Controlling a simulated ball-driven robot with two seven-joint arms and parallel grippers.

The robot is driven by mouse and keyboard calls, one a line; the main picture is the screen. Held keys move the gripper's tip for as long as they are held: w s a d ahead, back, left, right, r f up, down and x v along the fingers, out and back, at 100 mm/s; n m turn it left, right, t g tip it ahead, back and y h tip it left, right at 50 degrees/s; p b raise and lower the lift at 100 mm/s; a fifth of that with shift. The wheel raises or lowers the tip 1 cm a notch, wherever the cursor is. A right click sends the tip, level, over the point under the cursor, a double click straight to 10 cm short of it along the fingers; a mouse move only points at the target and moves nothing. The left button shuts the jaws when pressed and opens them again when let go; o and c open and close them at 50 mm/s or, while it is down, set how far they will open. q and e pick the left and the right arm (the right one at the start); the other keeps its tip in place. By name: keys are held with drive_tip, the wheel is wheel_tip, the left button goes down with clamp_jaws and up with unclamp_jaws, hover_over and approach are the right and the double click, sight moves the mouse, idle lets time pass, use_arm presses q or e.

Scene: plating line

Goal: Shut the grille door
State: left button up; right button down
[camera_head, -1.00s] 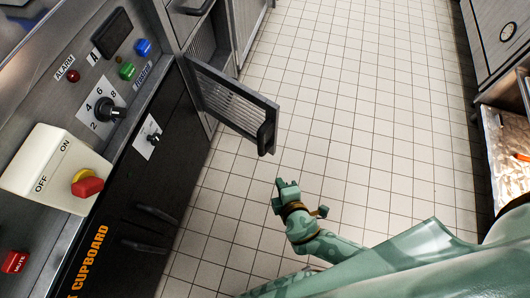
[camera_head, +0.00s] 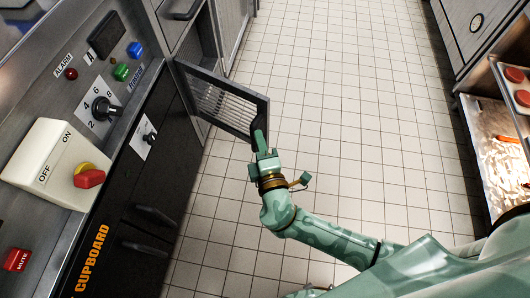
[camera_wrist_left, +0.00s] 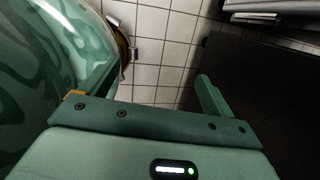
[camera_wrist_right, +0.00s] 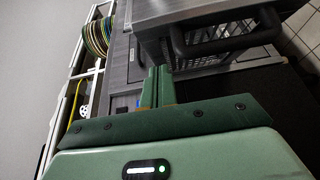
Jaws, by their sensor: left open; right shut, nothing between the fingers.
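The grille door (camera_head: 222,98), a dark frame around a ribbed metal mesh, stands open from the cabinet in the head view, swung out over the floor. Its dark handle sits at the free edge, partly behind my fingers. My right gripper (camera_head: 261,140) is shut and empty at that free edge; I cannot tell whether it touches. In the right wrist view the shut fingers (camera_wrist_right: 158,85) point toward the door's frame, with a dark handle (camera_wrist_right: 225,45) just right of them. My left gripper (camera_wrist_left: 142,92) is open and empty in its wrist view, and out of the head view.
A control panel with a rotary knob (camera_head: 103,108) and a red-yellow switch (camera_head: 89,178) runs along the left. Dark cupboard doors (camera_head: 150,215) stand below it. A counter with trays (camera_head: 495,150) is at the right. The tiled floor (camera_head: 340,90) between is clear.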

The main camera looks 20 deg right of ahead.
sight(262, 108)
drive_tip(key=w+d, duration=0.2)
drive_tip(key=w, duration=0.1)
drive_tip(key=w+d, duration=0.1)
drive_tip(key=shift+w, duration=0.4)
use_arm(q)
drive_tip(key=shift+s+f, duration=0.5)
drive_tip(key=shift+s, duration=0.15)
use_arm(e)
drive_tip(key=shift+w+d, duration=0.35)
drive_tip(key=shift+d, duration=0.1)
